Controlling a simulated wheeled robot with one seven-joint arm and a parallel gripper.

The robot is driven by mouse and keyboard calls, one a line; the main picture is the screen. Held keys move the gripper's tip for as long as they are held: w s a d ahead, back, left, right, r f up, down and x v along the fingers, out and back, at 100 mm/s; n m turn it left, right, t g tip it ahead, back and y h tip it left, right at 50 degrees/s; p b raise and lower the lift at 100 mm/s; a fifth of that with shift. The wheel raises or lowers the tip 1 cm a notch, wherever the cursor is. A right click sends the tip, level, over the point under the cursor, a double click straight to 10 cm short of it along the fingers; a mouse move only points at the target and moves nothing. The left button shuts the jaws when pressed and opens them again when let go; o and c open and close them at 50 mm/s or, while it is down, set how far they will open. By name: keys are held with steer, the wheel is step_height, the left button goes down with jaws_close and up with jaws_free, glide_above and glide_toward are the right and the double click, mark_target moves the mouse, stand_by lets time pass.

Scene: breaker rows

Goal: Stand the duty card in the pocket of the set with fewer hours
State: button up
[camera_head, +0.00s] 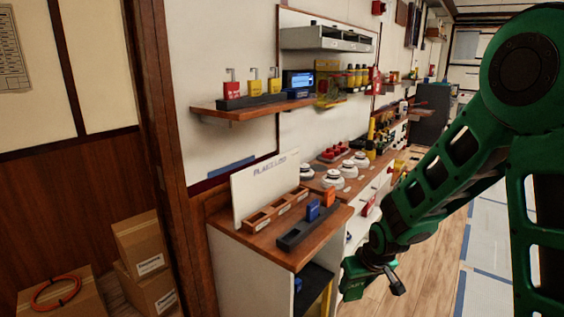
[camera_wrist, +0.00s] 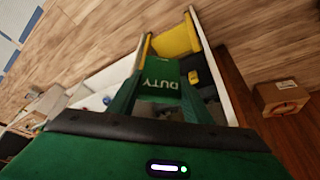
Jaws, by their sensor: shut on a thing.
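The green duty card (camera_wrist: 160,76), lettered DUTY, is between the fingers of my gripper (camera_wrist: 159,94) in the wrist view. My gripper is shut on it. In the head view the card (camera_head: 354,278) shows low at the right, in front of the cabinet's right side, below the wooden counter. My gripper (camera_head: 377,272) there is partly hidden by its own links. I cannot make out any hour reading or tell which pocket belongs to which set.
A wooden counter (camera_head: 252,247) holds a compartmented wooden tray (camera_head: 276,211), a dark rack (camera_head: 309,228) with blue and orange pieces, and an upright white board (camera_head: 266,188). A wall shelf (camera_head: 254,109) holds padlocks. Cardboard boxes (camera_head: 140,245) stand at left. Open floor lies right.

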steer(key=w+d+f+m+h, duration=0.1)
steer(key=w+d+f+m, duration=0.1)
steer(key=d+f, duration=0.5)
steer(key=shift+w+d+f+m, duration=0.25)
steer(key=shift+w+d+m, duration=0.05)
steer(key=shift+d, duration=0.75)
steer(key=shift+d, duration=0.2)
